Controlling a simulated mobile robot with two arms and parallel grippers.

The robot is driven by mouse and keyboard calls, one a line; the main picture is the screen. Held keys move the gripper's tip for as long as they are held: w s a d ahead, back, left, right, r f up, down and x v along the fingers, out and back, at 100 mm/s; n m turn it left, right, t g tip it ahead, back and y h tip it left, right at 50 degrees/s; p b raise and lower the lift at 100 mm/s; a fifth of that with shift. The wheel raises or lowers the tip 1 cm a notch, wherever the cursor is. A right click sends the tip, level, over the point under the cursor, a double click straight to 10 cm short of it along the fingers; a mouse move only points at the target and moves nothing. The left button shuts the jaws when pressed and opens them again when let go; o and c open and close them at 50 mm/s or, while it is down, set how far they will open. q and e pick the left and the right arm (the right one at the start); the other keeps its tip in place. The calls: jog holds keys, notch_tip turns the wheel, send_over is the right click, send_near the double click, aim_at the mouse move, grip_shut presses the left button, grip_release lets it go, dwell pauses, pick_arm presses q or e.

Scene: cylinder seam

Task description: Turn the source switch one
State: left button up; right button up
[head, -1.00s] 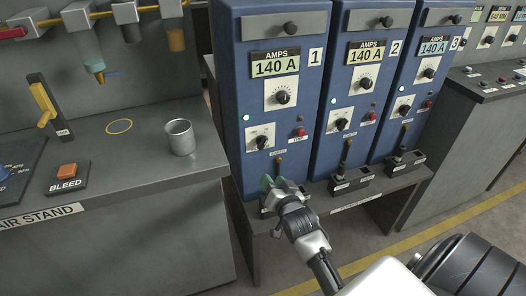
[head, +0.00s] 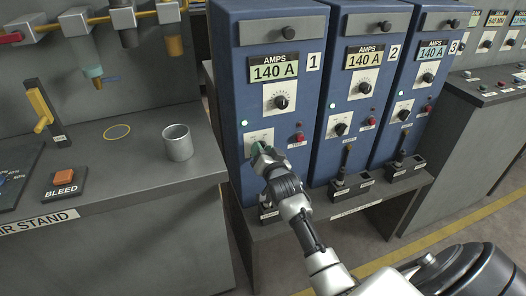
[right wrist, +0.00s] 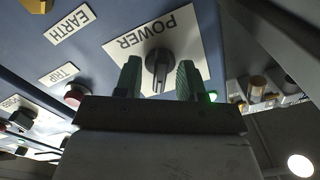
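The blue power source 1 (head: 229,95) stands in the middle left of the head view, its display reading 140 A. Its black power switch (right wrist: 159,68) sits on a white plate marked POWER (right wrist: 185,38) in the right wrist view. My right gripper (right wrist: 157,80) is open, with one green finger on each side of the switch. I cannot tell whether the fingers touch it. In the head view my right gripper (head: 262,153) hides the switch and part of its plate. My left gripper is not in view.
Source 2 (head: 336,100) and source 3 (head: 432,20) stand to the right. A red trip button (head: 299,137) is close to my right gripper. A metal cup (head: 178,143) and a bleed button (head: 64,176) are on the air stand at left.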

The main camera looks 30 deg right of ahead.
grip_shut()
jog(key=shift+n, duration=0.4)
jog(key=shift+n+p, duration=1.9)
jog(key=shift+n, duration=3.7)
